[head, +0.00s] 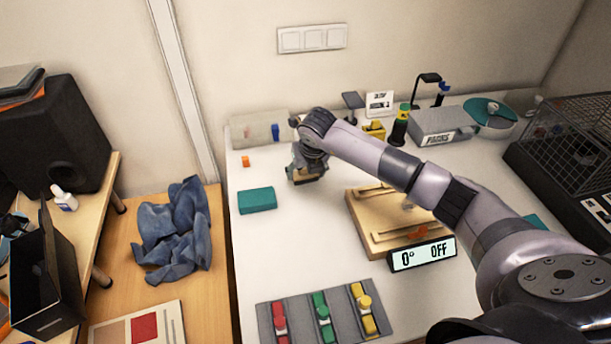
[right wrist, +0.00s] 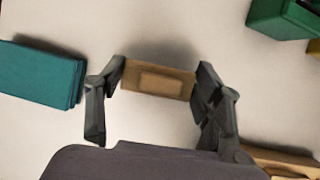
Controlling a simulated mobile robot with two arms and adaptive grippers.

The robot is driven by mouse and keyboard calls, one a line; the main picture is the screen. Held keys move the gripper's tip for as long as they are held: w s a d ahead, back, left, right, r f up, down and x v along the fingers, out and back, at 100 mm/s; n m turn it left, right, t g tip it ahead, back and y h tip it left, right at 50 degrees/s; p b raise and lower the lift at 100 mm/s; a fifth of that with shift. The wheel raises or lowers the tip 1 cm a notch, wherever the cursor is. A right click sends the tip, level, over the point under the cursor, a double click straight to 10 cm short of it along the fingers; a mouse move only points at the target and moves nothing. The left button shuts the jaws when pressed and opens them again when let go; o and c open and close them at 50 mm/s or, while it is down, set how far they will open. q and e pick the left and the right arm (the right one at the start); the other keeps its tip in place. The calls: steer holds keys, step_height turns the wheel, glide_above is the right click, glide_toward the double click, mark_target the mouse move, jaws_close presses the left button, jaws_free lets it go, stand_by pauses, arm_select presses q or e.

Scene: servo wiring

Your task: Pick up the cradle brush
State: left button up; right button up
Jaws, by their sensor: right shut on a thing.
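The cradle brush appears as a small brown wooden block with a raised rectangular middle in the right wrist view (right wrist: 160,82). Its bristles are not visible. My right gripper (right wrist: 158,88) is shut on it, with one dark finger at each short end. In the head view my right gripper (head: 305,172) is at the back left of the white table, and a brown edge of the brush (head: 303,180) shows beneath it. I cannot tell whether the brush touches the table. My left gripper is not in view.
A teal block (head: 257,200) lies left of the gripper. A wooden board (head: 372,222) is to the right, with a display (head: 422,255) reading "0° OFF". A grey tray (head: 345,325) with coloured parts is at the front. A wire cage (head: 580,135) stands far right.

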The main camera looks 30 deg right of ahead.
step_height(320, 180, up, 18)
steer(key=b, duration=0.2)
steer(key=shift+f, duration=0.1)
